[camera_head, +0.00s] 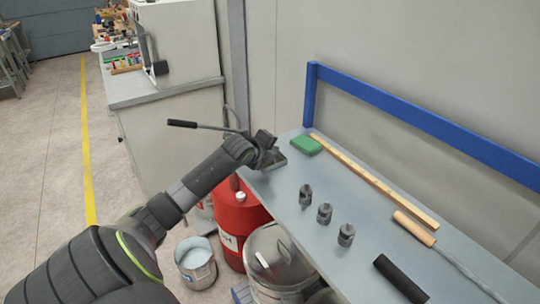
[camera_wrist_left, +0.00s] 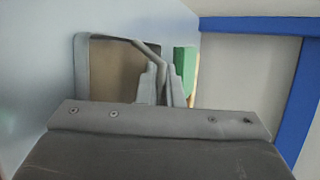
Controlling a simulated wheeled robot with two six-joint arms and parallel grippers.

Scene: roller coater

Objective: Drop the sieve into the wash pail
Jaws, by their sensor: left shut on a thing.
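My left gripper (camera_head: 268,152) is at the far left corner of the bench. In the left wrist view its fingers (camera_wrist_left: 160,85) are closed on the bent strap of a grey square frame with a brownish inside, which looks like the sieve (camera_wrist_left: 112,75). In the head view the sieve is mostly hidden by the gripper, and I cannot tell whether it touches the bench. The wash pail (camera_head: 195,264), a pale bucket with light liquid, stands on the floor, below and left of the gripper. My right gripper is not in view.
A green block (camera_head: 305,146) lies just right of the gripper on the bench (camera_head: 275,190). A wooden strip, grey fittings (camera_head: 325,212) and a roller (camera_head: 400,279) lie further along. A red drum (camera_head: 238,222) and a lidded grey drum (camera_head: 280,258) stand between bench and pail.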

